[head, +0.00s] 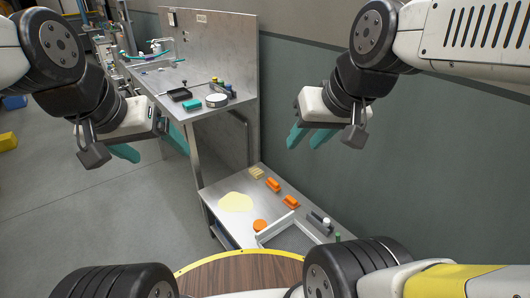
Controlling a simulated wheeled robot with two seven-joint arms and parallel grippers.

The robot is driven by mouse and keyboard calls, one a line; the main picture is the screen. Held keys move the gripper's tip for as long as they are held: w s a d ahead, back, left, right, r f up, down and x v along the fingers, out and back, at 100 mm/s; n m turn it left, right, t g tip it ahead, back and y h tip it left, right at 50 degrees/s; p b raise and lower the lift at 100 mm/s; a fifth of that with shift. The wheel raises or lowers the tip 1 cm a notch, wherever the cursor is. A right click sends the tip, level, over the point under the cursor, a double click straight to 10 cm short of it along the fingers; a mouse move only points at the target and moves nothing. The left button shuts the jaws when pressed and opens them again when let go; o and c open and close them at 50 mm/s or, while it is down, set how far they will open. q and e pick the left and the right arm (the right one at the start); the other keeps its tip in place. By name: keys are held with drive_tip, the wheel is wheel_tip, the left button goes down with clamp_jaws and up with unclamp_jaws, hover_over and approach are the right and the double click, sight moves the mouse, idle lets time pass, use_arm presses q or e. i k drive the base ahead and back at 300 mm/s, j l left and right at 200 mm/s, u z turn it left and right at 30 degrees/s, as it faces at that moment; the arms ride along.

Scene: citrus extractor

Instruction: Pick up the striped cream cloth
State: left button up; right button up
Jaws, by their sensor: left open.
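A small cream cloth with faint stripes (256,172) lies near the back edge of the low grey table, beside the wall. My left gripper (151,147) is open and empty, its teal fingers wide apart, in the air left of the tall workbench's front. My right gripper (308,137) has two teal fingers with a gap between them and holds nothing. It is in the air in front of the green wall, up and right of the cloth. Neither gripper touches the cloth.
Orange blocks (273,185), a pale yellow flat patch (236,202), an orange round piece (260,225) and a white open frame (277,227) share the low table (218,188). A tall grey workbench (215,108) with tools stands behind.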

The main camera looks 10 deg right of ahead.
sight(256, 171)
drive_tip(key=k, duration=0.4)
drive_tip(key=z, duration=0.35)
drive_tip(key=i+j+z, duration=0.45)
drive_tip(key=j+z, duration=0.25)
drive_tip(key=i+j+z, duration=0.1)
drive_tip(key=j, duration=0.35)
drive_tip(key=i+j+z, duration=0.1)
drive_tip(key=j, duration=0.4)
drive_tip(key=i+j, duration=0.25)
drive_tip(key=j, duration=0.2)
drive_tip(key=i+j+z, duration=0.15)
drive_tip(key=j, duration=0.35)
drive_tip(key=j+z, duration=0.1)
drive_tip(key=j, duration=0.35)
drive_tip(key=i+j, duration=0.1)
drive_tip(key=j, duration=0.4)
drive_tip(key=i+j, duration=0.1)
drive_tip(key=j, duration=0.4)
drive_tip(key=i+j, duration=0.15)
drive_tip(key=j, duration=0.3)
drive_tip(key=i+j, duration=0.1)
drive_tip(key=j, duration=0.4)
